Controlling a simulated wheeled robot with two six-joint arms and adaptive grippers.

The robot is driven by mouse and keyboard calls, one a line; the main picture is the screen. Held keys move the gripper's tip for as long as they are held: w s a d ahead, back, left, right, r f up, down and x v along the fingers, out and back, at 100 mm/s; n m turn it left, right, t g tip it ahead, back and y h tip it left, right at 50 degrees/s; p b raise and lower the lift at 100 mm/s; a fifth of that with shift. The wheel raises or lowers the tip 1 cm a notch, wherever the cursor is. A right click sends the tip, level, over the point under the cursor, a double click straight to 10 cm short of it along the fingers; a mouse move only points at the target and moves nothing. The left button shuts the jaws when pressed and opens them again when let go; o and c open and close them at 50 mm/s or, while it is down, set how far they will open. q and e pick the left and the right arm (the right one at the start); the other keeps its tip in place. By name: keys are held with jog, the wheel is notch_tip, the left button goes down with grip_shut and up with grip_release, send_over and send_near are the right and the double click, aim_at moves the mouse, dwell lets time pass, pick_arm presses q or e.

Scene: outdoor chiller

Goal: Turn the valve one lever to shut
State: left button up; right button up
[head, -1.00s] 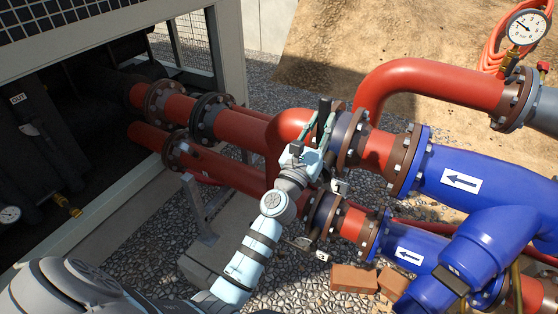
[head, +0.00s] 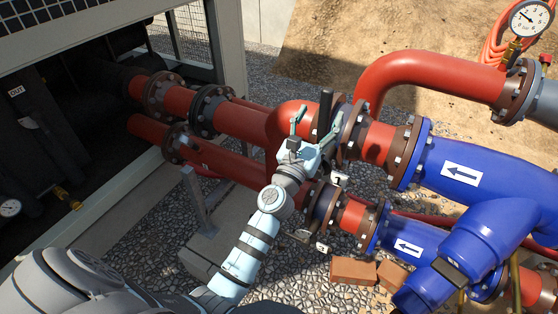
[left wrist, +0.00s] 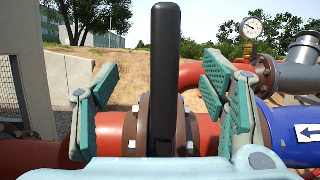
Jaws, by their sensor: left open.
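The valve one lever (head: 325,112) is a dark handle standing upright at the valve on the upper red pipe. It also shows as a broad black bar in the middle of the left wrist view (left wrist: 166,75). My left gripper (head: 317,125) is open, its green-padded fingers spread either side of the lever. In the left wrist view, clear gaps show between the lever and both fingers. The valve body behind the lever is partly hidden by the lever and my gripper. My right gripper is not in view.
A lower red pipe (head: 225,167) runs alongside, with a second valve (head: 325,203) below my gripper. Blue pipes (head: 490,180) with arrow labels lie right. A gauge (head: 528,18) stands at top right. Bricks (head: 353,270) lie on the gravel.

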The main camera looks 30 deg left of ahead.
pick_arm(q)
jog(key=v, duration=0.6)
jog(key=shift+b, duration=0.4)
